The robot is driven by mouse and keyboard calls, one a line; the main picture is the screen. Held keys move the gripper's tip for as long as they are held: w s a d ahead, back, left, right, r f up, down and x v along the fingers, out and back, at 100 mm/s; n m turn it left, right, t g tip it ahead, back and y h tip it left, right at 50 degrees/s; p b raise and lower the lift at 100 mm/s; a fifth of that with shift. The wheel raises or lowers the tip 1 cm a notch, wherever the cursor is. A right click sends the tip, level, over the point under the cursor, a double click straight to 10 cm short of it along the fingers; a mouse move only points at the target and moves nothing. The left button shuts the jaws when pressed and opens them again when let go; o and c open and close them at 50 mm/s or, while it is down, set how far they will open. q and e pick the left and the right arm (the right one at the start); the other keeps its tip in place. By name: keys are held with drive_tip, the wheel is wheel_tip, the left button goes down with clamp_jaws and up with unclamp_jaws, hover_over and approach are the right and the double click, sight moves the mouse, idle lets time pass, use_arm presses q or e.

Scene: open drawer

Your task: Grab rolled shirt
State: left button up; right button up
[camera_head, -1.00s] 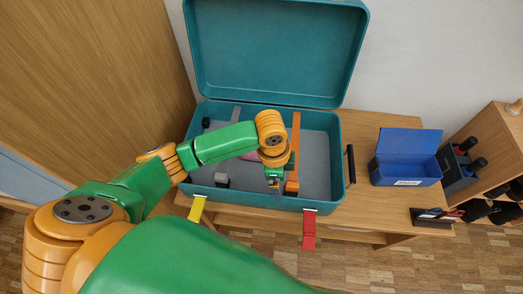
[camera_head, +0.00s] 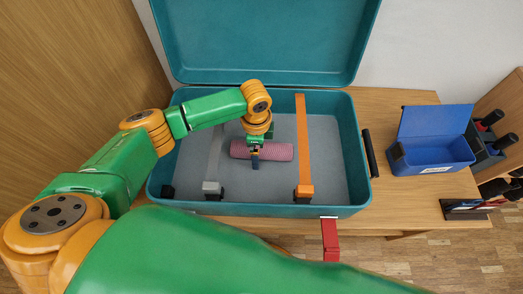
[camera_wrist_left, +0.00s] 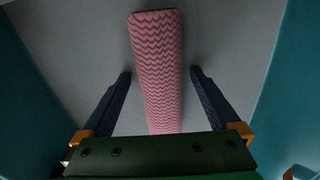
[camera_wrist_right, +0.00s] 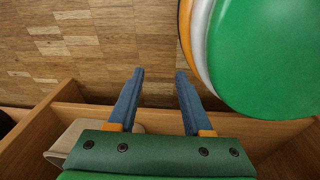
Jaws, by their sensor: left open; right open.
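A pink rolled shirt (camera_head: 275,151) with a zigzag pattern lies on the grey floor of the open teal suitcase (camera_head: 265,209), between a grey strap and an orange strap. It also shows in the left wrist view (camera_wrist_left: 158,70), running between the fingers. My left gripper (camera_head: 255,162) is over the roll, left of its middle. In the left wrist view the left gripper (camera_wrist_left: 160,85) is open, with one finger on each side of the roll and gaps to both. My right gripper (camera_wrist_right: 155,80) is open and empty, above a wooden shelf and floor; it is out of the head view.
The grey strap (camera_head: 214,150) and orange strap (camera_head: 303,140) run across the suitcase floor. The suitcase lid (camera_head: 265,40) stands open behind. A blue open box (camera_head: 432,155) is on the wooden table (camera_head: 410,205) at right.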

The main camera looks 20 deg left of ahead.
use_arm(q)
drive_tip(key=shift+r, duration=0.15)
clamp_jaws()
